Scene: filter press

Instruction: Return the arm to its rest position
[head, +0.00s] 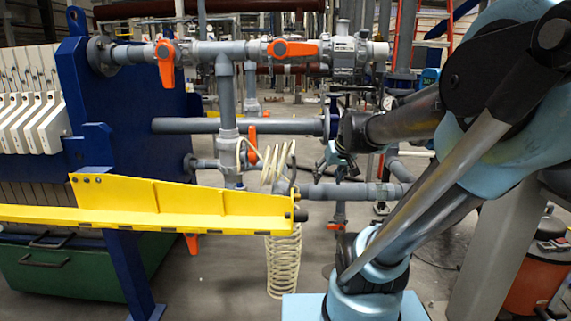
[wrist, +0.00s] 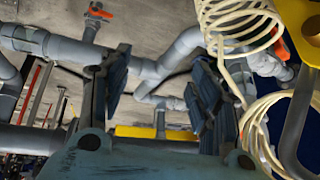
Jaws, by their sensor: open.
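My gripper (wrist: 160,72) shows in the wrist view with its two dark blue-grey fingers spread wide apart. It is open, with nothing held between the fingers. Beyond the fingers are grey pipes and bare floor. In the head view my light blue and grey arm fills the right side, bent, with its forearm reaching left to a black joint near the middle. The gripper is small there and hard to make out against the pipes.
Grey pipes (head: 240,126) with orange-handled valves (head: 292,49) run behind and beside the arm. A coiled cream hose (head: 284,262) hangs at the end of a yellow beam (head: 180,205). It also shows close at the right in the wrist view (wrist: 240,22). A blue press plate (head: 125,95) stands left.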

